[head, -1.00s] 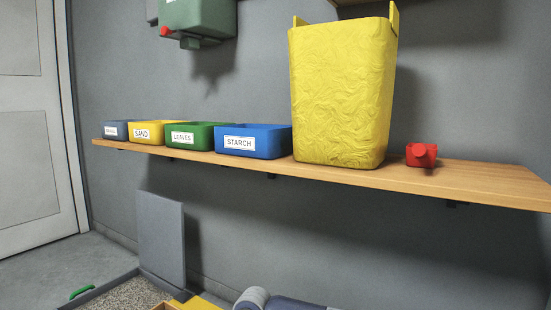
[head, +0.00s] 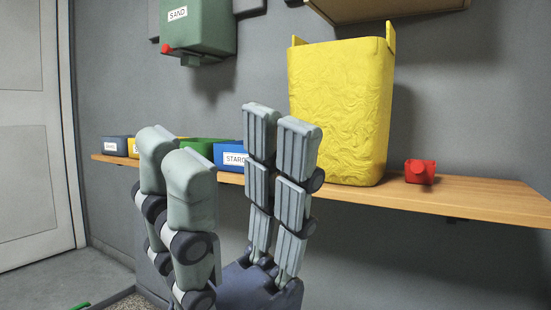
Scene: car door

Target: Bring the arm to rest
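My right gripper (head: 228,140) stands in the lower middle of the head view, in front of the shelf. Its jointed grey fingers point up. They are spread apart in two groups with a clear gap between them, and nothing is held. The wrist of my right arm (head: 250,290) shows at the bottom edge. The gripper hides parts of the small bins and of the shelf edge. My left gripper is not in view.
A wooden shelf (head: 455,196) carries a tall yellow bin (head: 338,115), a red object (head: 420,171) and several small labelled bins, including a blue one (head: 228,158). A green SAND container (head: 205,32) hangs above. A white door (head: 30,130) is at left. Wall space at lower right looks clear.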

